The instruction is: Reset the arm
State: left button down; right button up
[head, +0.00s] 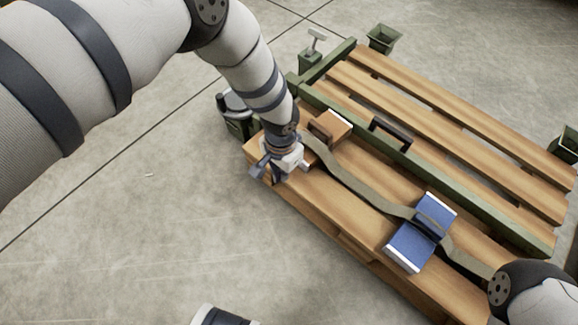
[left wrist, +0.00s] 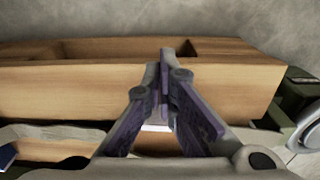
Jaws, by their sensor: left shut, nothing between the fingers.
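My left arm (head: 248,55) reaches in from the upper left across the head view. Its gripper (head: 268,168) hangs low over the left end of the wooden bench (head: 325,200). In the left wrist view its two fingers (left wrist: 164,75) come together at the tips, with nothing between them. The bench's wooden edge (left wrist: 70,88) lies behind the fingertips there; I cannot tell whether they touch it. Part of my right arm (head: 535,292) shows at the lower right of the head view, over the bench's right end. Its gripper is out of view.
A blue book-like object (head: 408,248) lies on the bench, crossed by a grey-green strap (head: 360,187). A green rail and slatted backrest (head: 450,130) run behind. Open floor (head: 130,230) lies to the left.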

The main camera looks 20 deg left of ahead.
pick_arm(q)
notch_tip(320, 180, up, 10)
jog(key=p, duration=0.3)
jog(key=shift+s, duration=0.25)
pick_arm(e)
jog(key=r, duration=0.1)
jog(key=w+r, duration=0.1)
jog(key=shift+w+a+r+t, duration=0.1)
jog(key=shift+w+r+t, duration=0.05)
jog(key=shift+r+t, duration=0.25)
